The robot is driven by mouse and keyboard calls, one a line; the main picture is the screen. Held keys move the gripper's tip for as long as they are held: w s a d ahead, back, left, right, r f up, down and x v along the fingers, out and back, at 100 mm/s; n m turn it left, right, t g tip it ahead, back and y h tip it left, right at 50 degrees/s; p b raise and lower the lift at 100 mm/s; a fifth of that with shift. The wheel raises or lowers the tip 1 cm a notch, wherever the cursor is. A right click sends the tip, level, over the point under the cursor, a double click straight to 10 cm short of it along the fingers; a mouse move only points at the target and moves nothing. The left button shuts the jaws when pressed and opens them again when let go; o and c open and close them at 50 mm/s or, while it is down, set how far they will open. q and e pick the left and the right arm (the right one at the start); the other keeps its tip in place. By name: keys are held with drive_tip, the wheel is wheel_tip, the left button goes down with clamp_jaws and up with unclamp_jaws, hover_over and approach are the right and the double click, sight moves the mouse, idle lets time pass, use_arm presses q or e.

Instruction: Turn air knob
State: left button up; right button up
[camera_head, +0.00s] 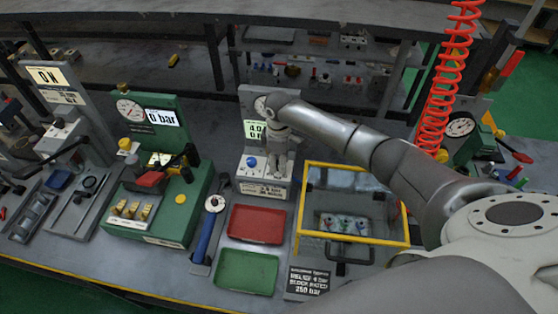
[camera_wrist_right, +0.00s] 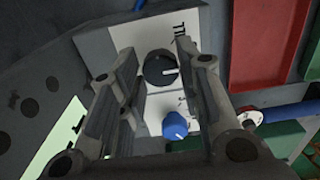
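A white panel block (camera_head: 262,188) stands mid-bench, with a green display reading about 4.0 and a gauge partly hidden by my arm. A blue knob (camera_head: 251,162) sits on its front; it also shows in the right wrist view (camera_wrist_right: 175,125). A black round knob (camera_wrist_right: 160,69) with a white pointer line is on the same block, beside partly visible lettering. My right gripper (camera_head: 279,150) is at the block, pointing down. In the wrist view its two fingers (camera_wrist_right: 156,56) are apart, on either side of the black knob; contact cannot be told. My left gripper is not in view.
A green gauge block (camera_head: 189,215) reading 0 bar stands left. A blue-handled tool (camera_head: 207,230), a red tray (camera_head: 257,224) and a green tray (camera_head: 246,272) lie in front. A yellow-edged clear case (camera_head: 352,237) stands right, near my arm. A red coiled hose (camera_head: 450,70) hangs behind.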

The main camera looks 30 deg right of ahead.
drive_tip(key=shift+o, duration=1.3)
wheel_tip(320, 180, up, 12)
